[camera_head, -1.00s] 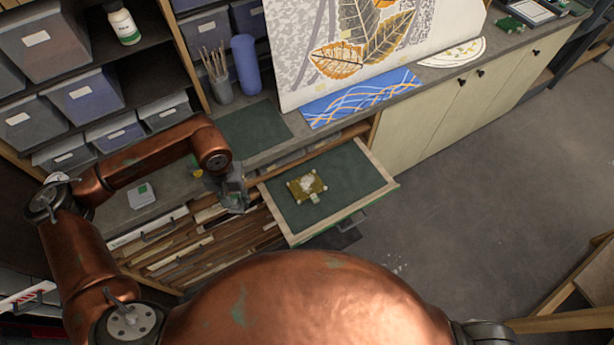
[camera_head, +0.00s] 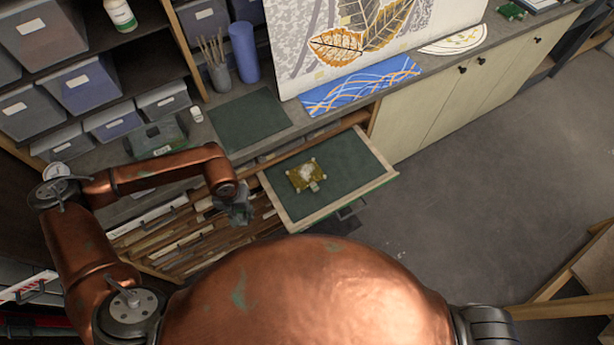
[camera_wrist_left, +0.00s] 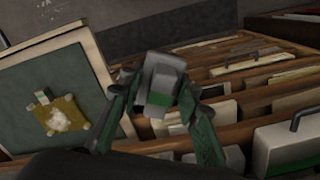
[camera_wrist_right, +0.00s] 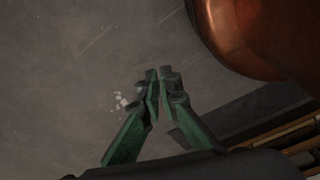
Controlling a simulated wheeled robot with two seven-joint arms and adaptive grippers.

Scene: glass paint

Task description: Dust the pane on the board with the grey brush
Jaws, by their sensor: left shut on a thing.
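The pane (camera_head: 306,175) is a small amber piece with a whitish dusty patch, lying on the green board (camera_head: 346,160) with a pale wooden rim. Small pale pieces sit around its edges. The pane also shows at the left of the left wrist view (camera_wrist_left: 62,118). My left gripper (camera_head: 238,213) is left of the board, above the racks of sheets. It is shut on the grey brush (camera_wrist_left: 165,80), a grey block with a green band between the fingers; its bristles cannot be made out. My right gripper (camera_wrist_right: 158,76) is shut and empty above the grey floor.
Slotted racks of sheets (camera_wrist_left: 255,70) lie below my left gripper. Behind the board, the counter holds a dark green mat (camera_head: 250,120), a blue patterned sheet (camera_head: 360,86), a brush pot (camera_head: 220,76) and a large leaf panel (camera_head: 350,40). Open floor (camera_head: 480,170) is at the right.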

